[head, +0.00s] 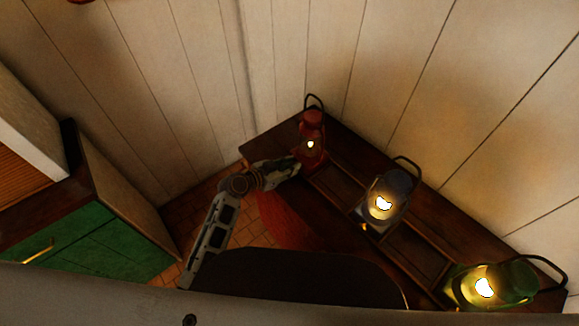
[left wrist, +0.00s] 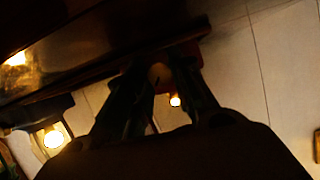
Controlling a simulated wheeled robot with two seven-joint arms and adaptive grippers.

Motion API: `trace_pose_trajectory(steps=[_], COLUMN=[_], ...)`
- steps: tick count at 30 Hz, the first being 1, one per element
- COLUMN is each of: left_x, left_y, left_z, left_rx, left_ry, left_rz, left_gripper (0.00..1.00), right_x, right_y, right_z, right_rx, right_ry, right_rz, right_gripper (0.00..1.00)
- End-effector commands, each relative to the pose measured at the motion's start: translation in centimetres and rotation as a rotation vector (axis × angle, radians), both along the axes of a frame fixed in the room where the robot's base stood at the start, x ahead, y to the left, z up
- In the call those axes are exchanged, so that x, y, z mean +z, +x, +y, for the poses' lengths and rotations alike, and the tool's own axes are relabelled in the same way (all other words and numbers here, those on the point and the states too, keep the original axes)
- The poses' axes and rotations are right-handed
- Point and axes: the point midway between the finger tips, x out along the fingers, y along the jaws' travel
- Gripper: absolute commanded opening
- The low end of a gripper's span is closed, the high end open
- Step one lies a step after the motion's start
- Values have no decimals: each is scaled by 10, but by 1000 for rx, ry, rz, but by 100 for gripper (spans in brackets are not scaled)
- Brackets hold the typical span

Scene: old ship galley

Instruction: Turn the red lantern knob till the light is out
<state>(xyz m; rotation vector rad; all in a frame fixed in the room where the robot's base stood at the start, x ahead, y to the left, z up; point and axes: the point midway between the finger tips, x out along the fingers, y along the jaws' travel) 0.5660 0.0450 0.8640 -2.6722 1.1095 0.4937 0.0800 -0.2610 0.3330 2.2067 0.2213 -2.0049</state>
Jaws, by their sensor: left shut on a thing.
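The red lantern (head: 313,128) stands upright at the far corner of the wooden shelf, and its flame glows. My left gripper (head: 294,164) reaches it from the left, low at its base. In the left wrist view my left gripper (left wrist: 160,84) is dark, with its fingers closed on a small pale round knob (left wrist: 160,75). The red lantern's light (left wrist: 175,100) shows just behind the fingers. The knob itself is hidden by the gripper in the head view. My right gripper is not in view.
A grey lantern (head: 388,190) and a green lantern (head: 505,283), both lit, stand farther right along the wooden shelf (head: 358,150). Plank walls close in behind. A green cabinet (head: 95,250) stands at the left, with tiled floor between.

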Motion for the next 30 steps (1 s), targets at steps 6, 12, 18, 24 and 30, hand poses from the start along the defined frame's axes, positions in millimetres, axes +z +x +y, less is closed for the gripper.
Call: trace_pose_trajectory(steps=[6,12,18,24,30], left_x=[-1,-2,-2,-2,-2], left_y=[1,2,2,2,2], left_z=[1,2,2,2,2], left_rx=[-2,-1,-2,-1,0], left_ry=[-60,-136,-213,-245,-244], left_rz=[65,144,225,256,256], left_gripper=[0,0,0,0,0], right_x=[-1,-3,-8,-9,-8], right_y=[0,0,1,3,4], right_z=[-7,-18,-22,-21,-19], right_rx=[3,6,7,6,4], right_ry=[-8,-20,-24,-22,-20], right_rz=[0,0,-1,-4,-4], right_gripper=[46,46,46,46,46])
